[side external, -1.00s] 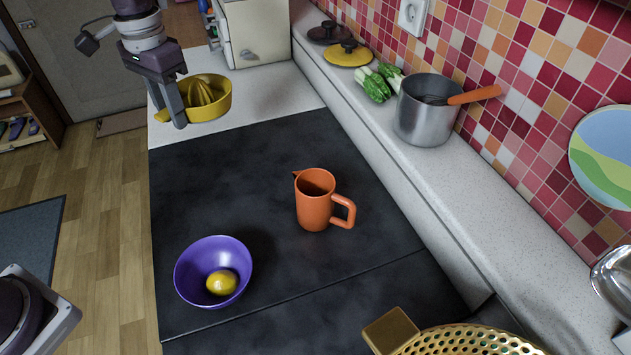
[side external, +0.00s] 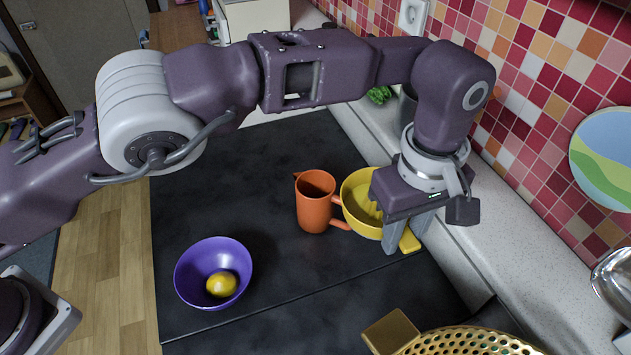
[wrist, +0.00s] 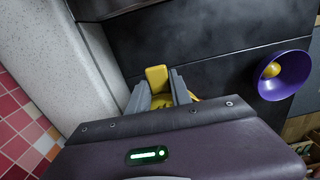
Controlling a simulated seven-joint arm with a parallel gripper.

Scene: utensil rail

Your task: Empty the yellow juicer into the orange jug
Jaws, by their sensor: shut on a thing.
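The yellow juicer (side external: 361,207), a shallow bowl with a ribbed cone inside, is in my gripper (side external: 405,248). In the side view it is tilted with its open face toward the left, just right of the orange jug (side external: 313,212). It overlaps the jug's handle in that view; I cannot tell if they touch. The jug stands upright on the dark counter. The wrist view shows the fingers of my gripper (wrist: 160,88) shut on the juicer's yellow handle (wrist: 157,77). The jug's inside is dark, and no pouring liquid is visible.
A purple bowl (side external: 193,283) holding a lemon (side external: 221,284) stands left of the jug; both also show in the wrist view. A gold perforated basket (side external: 470,341) is at the front. The pale ledge (side external: 490,235) and tiled wall run along the right. Dark counter between bowl and jug is clear.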

